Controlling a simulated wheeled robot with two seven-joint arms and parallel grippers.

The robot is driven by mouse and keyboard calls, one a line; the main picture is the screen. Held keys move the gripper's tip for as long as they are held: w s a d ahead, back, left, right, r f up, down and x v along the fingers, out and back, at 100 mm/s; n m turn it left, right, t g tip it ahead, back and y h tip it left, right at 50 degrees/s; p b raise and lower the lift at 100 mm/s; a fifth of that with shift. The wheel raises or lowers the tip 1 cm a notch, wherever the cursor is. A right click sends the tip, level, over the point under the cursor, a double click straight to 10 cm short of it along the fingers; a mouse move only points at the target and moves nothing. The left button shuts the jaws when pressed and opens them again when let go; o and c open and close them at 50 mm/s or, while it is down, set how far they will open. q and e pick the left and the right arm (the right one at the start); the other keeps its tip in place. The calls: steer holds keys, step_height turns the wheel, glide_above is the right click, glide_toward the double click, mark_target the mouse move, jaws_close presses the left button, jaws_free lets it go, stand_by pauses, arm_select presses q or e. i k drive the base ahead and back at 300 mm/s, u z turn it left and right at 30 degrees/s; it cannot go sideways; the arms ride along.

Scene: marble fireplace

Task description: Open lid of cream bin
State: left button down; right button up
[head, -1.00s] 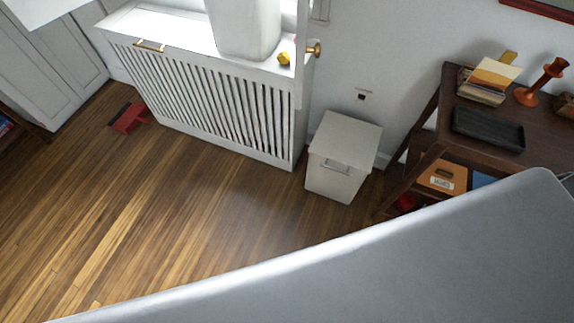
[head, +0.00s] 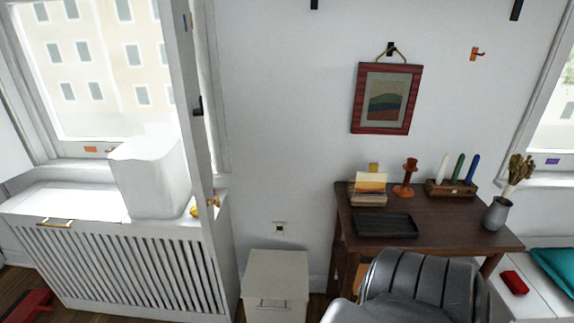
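The cream bin (head: 276,285) stands on the floor against the wall, between the white radiator cover and the dark wooden desk. Its flat lid (head: 277,271) is closed, and a handle shows on its front face. The bottom of the bin is cut off by the frame's lower edge. Neither of my grippers is in the head view.
A grey chair (head: 415,285) stands in front of the brown desk (head: 450,228), right of the bin. The slatted radiator cover (head: 125,270) with a white container (head: 150,178) on top is on the left. An open window panel (head: 188,120) juts out beside it.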

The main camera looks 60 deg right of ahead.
mark_target(277, 275)
steer(key=u, duration=0.05)
steer(key=k, duration=0.95)
steer(key=z, duration=2)
steer(key=i, duration=0.45)
steer(key=z, duration=0.05)
